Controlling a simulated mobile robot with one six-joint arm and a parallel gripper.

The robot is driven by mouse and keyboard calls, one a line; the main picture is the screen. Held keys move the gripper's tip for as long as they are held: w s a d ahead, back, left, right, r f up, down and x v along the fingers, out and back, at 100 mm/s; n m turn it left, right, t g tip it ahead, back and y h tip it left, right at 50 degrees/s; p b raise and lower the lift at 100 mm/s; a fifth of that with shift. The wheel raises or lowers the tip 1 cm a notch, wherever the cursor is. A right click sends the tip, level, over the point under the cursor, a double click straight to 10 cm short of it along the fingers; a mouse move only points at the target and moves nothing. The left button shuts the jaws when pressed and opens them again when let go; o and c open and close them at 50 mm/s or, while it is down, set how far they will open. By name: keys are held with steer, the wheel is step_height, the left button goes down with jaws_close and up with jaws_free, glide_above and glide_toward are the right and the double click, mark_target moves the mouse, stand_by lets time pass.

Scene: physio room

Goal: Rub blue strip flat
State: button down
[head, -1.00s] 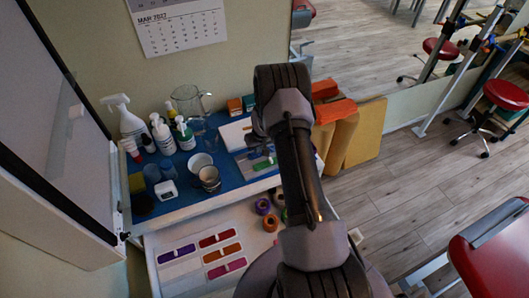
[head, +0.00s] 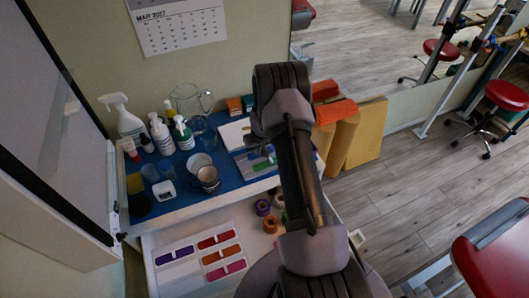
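My gripper (head: 258,148) points down over a pale sheet or card (head: 243,166) on the blue-topped counter, at its right part. A green strip (head: 259,165) lies on that card, just below the gripper. I cannot pick out the blue strip; the gripper and arm cover part of the card, and the counter top there is blue too. The fingers are small and dark, so I cannot tell whether they are open or shut, or whether they touch the card.
Cups (head: 208,179), a glass jug (head: 188,101) and several bottles (head: 161,134) stand left of the gripper. Below, an open drawer (head: 205,233) holds purple, red, orange and magenta strips and tape rolls (head: 263,207). Orange and yellow blocks (head: 361,135) stand to the right.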

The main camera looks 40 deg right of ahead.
mark_target(247, 156)
steer(key=shift+w+a+f, duration=0.1)
steer(key=shift+a, duration=0.6)
steer(key=shift+w+a, duration=0.15)
steer(key=shift+a, duration=0.5)
steer(key=shift+w+a, duration=0.15)
steer(key=shift+a, duration=0.5)
steer(key=shift+s+d+b, duration=0.1)
steer(key=shift+d+b, duration=0.5)
steer(key=shift+b, duration=0.2)
steer(key=shift+s+d+b, duration=0.2)
steer(key=shift+d+b, duration=0.35)
steer(key=shift+d, duration=0.3)
steer(key=shift+w+a, duration=0.15)
steer(key=shift+a, duration=0.6)
steer(key=shift+w+a, duration=0.15)
steer(key=shift+a, duration=0.55)
step_height(247, 156, up, 7)
steer(key=p, duration=0.3)
